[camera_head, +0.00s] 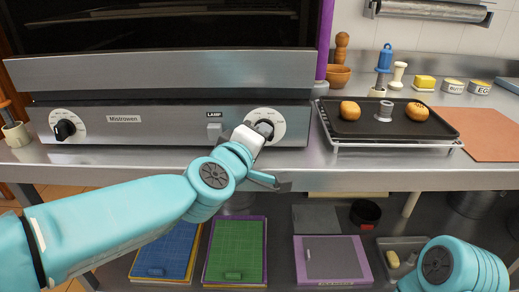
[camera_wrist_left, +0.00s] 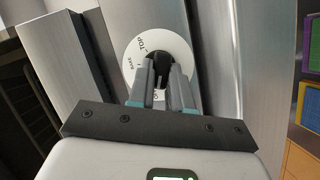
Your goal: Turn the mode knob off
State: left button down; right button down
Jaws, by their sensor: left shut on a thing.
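The oven's steel front panel (camera_head: 170,134) has two round dials. The right dial (camera_head: 277,119) is white with a black knob (camera_head: 265,128) at its centre. My left gripper (camera_head: 258,131) reaches in from the left and is shut on this black knob. In the left wrist view, the gripper fingers (camera_wrist_left: 162,80) close around the black knob (camera_wrist_left: 161,62), and the white dial shows lettering that includes "TOP" and "BAKE". The fingers hide part of the dial. A second black knob (camera_head: 64,130) is on the left dial, untouched. My right gripper does not show.
The oven door (camera_head: 160,71) is above the panel. A black tray (camera_head: 390,125) with two buns stands on the counter to the right. A lamp switch (camera_head: 214,126) is left of the gripped knob. Cutting boards (camera_head: 234,250) lie on the shelf below.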

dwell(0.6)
pick_arm(q)
jog(key=c, duration=1.2)
grip_release()
jog(key=shift+o, duration=0.8)
jog(key=shift+w+d, duration=0.1)
jog(key=shift+w, duration=0.05)
jog(key=p+v, duration=0.3)
jog(key=v, duration=1.3)
jog(key=shift+s, duration=0.25)
